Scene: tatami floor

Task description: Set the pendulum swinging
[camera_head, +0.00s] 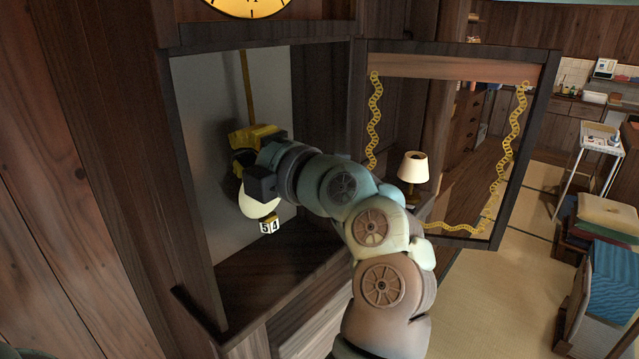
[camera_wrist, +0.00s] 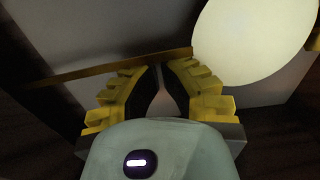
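The pendulum hangs inside the open clock case. Its thin brass rod (camera_head: 249,88) comes down from above, and its pale round bob (camera_head: 258,204) is partly hidden by my gripper. My gripper (camera_head: 243,152), with yellow finger pads, reaches into the case at the lower rod, just above the bob. In the wrist view the rod (camera_wrist: 95,73) crosses by the fingertips of my gripper (camera_wrist: 160,68), and the bob (camera_wrist: 250,40) is at upper right. The fingers are close together with a narrow gap. I cannot tell whether they touch the rod.
A small block marked 54 (camera_head: 269,226) shows below the bob. The clock face (camera_head: 248,6) is above. The case door (camera_head: 449,68) stands open at right, edged with a yellow chain. A lamp (camera_head: 412,168) shows through its frame.

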